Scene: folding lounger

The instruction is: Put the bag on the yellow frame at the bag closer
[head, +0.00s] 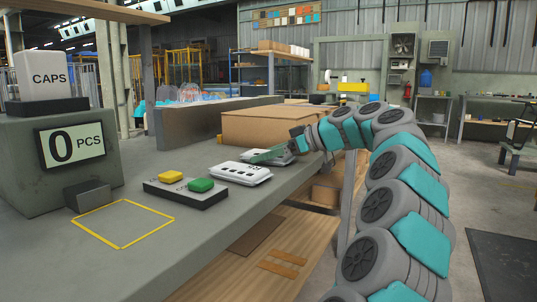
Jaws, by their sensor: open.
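The yellow frame (76,222) is a square outline on the grey bench top, empty inside. It lies in front of the bag closer (22,150), a grey machine with a "0 PCS" display and a white "CAPS" block on top. A flat white bag (241,174) with dark markings lies on the bench, right of the button box. A second pale, flat item, probably another bag, lies just behind it, partly hidden by my gripper (278,154). My gripper is open, reaching in from the right, low over that rear item. Whether it touches the item I cannot tell.
A button box (186,200) with a yellow and a green button stands between the frame and the bags. A cardboard box (265,127) stands behind the bags. The bench's front edge runs diagonally below them, with a wooden lower shelf (235,275) underneath.

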